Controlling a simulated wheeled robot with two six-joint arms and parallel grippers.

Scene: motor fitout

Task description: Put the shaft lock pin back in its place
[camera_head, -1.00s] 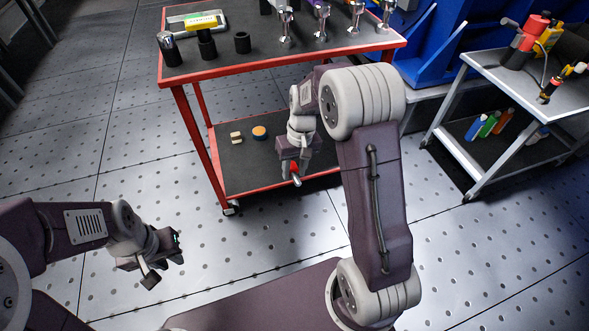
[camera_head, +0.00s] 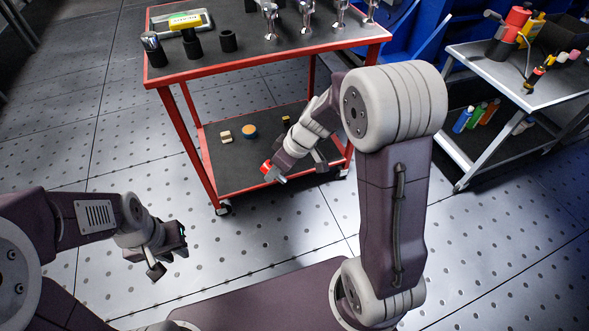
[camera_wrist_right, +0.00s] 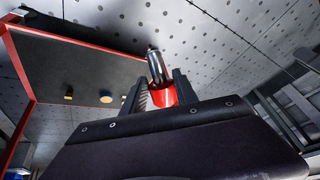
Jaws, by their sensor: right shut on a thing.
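The shaft lock pin has a red head and a silver metal shank. It shows in the right wrist view, with its red head (camera_wrist_right: 162,95) between my two fingers and the shank pointing away from them. My right gripper (camera_wrist_right: 158,92) is shut on it. In the head view my right gripper (camera_head: 272,172) holds the pin (camera_head: 267,168) near the front of the red cart's lower shelf, with its arm reaching in from the right. My left gripper (camera_head: 170,257) is empty above the floor at the left; its fingers look apart. The pin's place cannot be made out.
The red cart (camera_head: 265,66) carries black cylinders, several silver parts and a yellow-topped item on a scale (camera_head: 190,22). Its lower shelf (camera_head: 230,178) holds small blocks and an orange-blue disc (camera_head: 249,131). A grey cart (camera_head: 500,68) with tools and bottles stands right. Floor between is clear.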

